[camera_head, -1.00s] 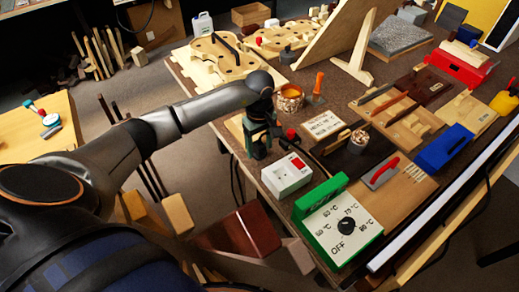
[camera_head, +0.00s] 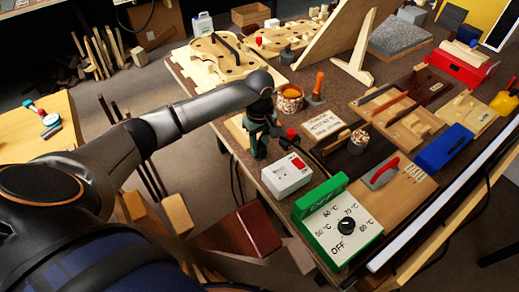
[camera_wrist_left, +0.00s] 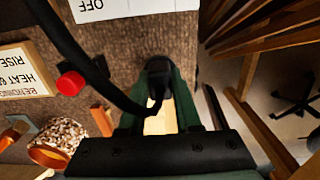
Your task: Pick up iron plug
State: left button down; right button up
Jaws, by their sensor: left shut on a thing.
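My left gripper (camera_head: 258,141) points down at the left edge of the bench. In the left wrist view its green fingers (camera_wrist_left: 160,112) are shut on the black iron plug (camera_wrist_left: 158,75). The plug shows between the fingertips, over the brown bench top. A thick black cable (camera_wrist_left: 85,62) runs by the fingers towards the upper left. In the head view the fingers hide the plug. I cannot tell whether the plug is clear of the bench. My right gripper is not in view.
A white socket box (camera_head: 287,180) with a red switch stands in front of the gripper, beside a green-and-white temperature control (camera_head: 340,232). A red knob (camera_head: 291,134), a lettered sign (camera_head: 323,124) and a pot (camera_head: 290,102) are to the right. The bench edge drops off at left.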

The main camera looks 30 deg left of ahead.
pick_arm(q)
jog(key=shift+r, duration=0.55)
jog(key=shift+a+r, duration=0.25)
jog(key=shift+r, duration=1)
jog(key=s+a+r+b, duration=0.1)
jog(key=s+a+r, duration=0.1)
jog(key=a+r, duration=0.7)
jog(key=a, duration=0.4)
jog(key=shift+a+r+b, duration=0.2)
jog(key=shift+b, duration=0.1)
jog(key=shift+d, duration=0.1)
